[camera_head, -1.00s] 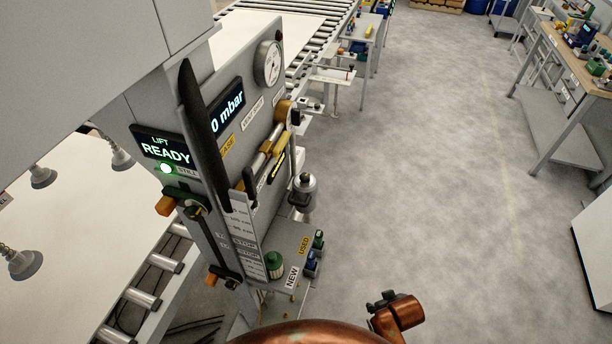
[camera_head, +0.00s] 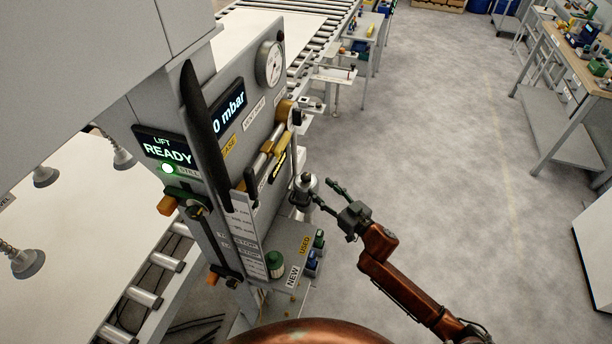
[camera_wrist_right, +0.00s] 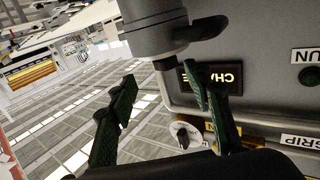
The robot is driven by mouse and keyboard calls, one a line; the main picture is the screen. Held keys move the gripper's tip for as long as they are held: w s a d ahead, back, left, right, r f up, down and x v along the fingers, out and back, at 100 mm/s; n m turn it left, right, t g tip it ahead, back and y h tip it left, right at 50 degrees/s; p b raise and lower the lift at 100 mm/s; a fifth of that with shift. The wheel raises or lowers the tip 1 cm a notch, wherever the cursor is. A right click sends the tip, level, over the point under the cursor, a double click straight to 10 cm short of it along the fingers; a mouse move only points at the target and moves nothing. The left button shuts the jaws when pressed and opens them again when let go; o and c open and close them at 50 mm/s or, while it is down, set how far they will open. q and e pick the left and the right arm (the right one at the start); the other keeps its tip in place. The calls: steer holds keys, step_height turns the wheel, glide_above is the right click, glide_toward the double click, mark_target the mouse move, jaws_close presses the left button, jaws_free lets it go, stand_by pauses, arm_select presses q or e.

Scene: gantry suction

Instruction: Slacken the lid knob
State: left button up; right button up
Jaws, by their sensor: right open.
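A grey metal canister (camera_head: 302,195) is mounted on the right side of the control panel (camera_head: 222,185). Its lid carries a small dark knob (camera_head: 306,177). In the right wrist view, which is upside down, the canister (camera_wrist_right: 155,22) fills the top and a dark stub (camera_wrist_right: 176,66), apparently the knob, sticks out of it. My right gripper (camera_head: 324,192) is open just right of the canister. Its fingers (camera_wrist_right: 160,78) are spread, with the stub close to the right-hand finger; whether they touch I cannot tell. My left gripper is not in view.
The panel shows "LIFT READY" and "0 mbar", with a gauge (camera_head: 270,64) at its top. Open floor (camera_head: 450,180) lies to the right.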

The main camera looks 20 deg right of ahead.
mark_target(310, 179)
steer(key=shift+w+a+r+n+y, duration=0.3)
steer(key=shift+w+a+r, duration=0.1)
steer(key=shift+a, duration=0.1)
steer(key=x, duration=0.7)
steer(key=shift+w+a+f+p, duration=0.1)
steer(key=shift+p, duration=0.2)
steer(key=shift+c, duration=0.4)
steer(key=c, duration=1.1)
